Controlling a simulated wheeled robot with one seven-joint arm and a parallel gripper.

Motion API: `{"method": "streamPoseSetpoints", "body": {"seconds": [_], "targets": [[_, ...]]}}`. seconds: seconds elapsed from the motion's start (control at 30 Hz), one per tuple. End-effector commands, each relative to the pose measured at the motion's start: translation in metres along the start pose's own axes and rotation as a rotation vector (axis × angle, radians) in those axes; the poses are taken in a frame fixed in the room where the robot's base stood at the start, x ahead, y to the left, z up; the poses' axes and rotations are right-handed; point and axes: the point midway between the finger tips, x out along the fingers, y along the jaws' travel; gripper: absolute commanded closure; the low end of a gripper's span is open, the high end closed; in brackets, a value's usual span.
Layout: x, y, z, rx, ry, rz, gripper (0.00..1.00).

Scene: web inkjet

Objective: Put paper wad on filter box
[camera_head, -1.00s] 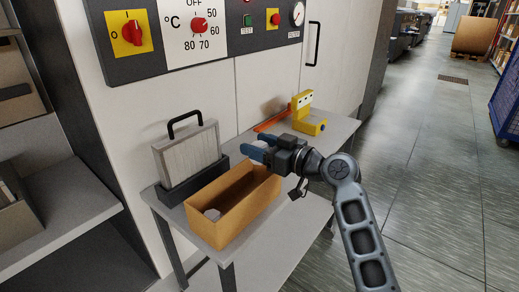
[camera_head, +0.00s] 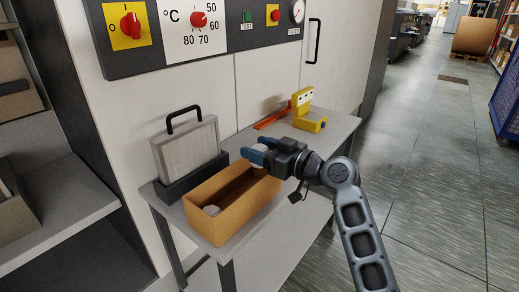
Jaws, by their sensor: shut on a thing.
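My gripper (camera_head: 259,151) has blue fingers and is shut on a whitish paper wad (camera_head: 261,148), which is small and mostly hidden by the fingers. It is over the back right end of an open brown box (camera_head: 226,224), a little above the rim. Behind the box, a pale pleated filter (camera_head: 187,150) with a black handle stands upright in a dark holder (camera_head: 173,191). I cannot tell which of the two is called the filter box.
The box and holder stand on a narrow grey table (camera_head: 265,225). A yellow device (camera_head: 311,117) and an orange-red bar (camera_head: 273,117) are at its far end. A control panel (camera_head: 220,27) is on the cabinet behind. The floor at right is open.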

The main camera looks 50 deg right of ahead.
Motion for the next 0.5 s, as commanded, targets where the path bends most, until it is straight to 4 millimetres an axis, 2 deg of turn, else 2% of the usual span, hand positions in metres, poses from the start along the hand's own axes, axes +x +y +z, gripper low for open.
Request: {"method": "streamPoseSetpoints", "body": {"seconds": [0.07, 0.1, 0.33, 0.5], "targets": [[0.0, -0.0001, -0.0006, 0.0, 0.0, 0.0, 0.7], [0.0, -0.0001, -0.0006, 0.0, 0.0, 0.0, 0.38], [0.0001, -0.0002, -0.0005, 0.0, 0.0, 0.0, 0.16], [0.0001, -0.0002, -0.0005, 0.0, 0.0, 0.0, 0.16]]}}
